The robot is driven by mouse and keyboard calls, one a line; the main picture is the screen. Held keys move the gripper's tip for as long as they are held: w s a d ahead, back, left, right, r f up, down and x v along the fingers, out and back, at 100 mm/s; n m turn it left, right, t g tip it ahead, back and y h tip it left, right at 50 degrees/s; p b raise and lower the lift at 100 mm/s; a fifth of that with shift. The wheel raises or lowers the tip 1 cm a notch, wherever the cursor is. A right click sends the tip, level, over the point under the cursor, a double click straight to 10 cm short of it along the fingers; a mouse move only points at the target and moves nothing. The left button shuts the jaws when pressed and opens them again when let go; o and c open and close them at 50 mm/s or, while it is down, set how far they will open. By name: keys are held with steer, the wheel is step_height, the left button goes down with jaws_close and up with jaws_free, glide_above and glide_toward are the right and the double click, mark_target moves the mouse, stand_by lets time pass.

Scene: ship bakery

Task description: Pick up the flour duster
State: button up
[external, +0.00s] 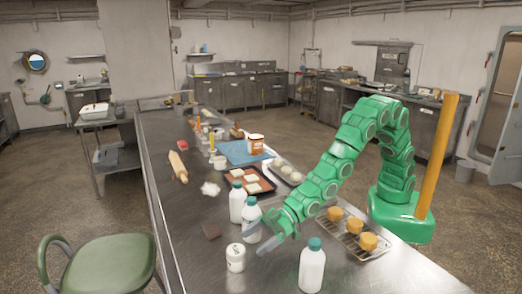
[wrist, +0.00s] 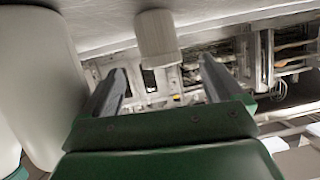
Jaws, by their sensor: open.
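A short white jar (external: 236,258) with a dark mark on its side stands upright on the steel table. It looks like the flour duster, though I cannot read its mark. My gripper (external: 259,241) is just right of it in the external view, low over the table and pointing toward it. In the wrist view, which appears upside down, a pale short cylinder (wrist: 157,36), likely the same jar, lies beyond and between the fingertips. My gripper (wrist: 163,67) is open with nothing between its fingers.
A white bottle (external: 250,222) stands close behind my gripper; a large white bottle (wrist: 38,80) fills the wrist view's left. Another bottle (external: 312,268) stands in front, right. A rack (external: 345,232) holds orange-brown cakes.

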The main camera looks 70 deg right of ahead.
mark_target(240, 252)
steer(key=shift+x, duration=3.3)
steer(key=shift+c, duration=0.4)
steer(key=c, duration=1.1)
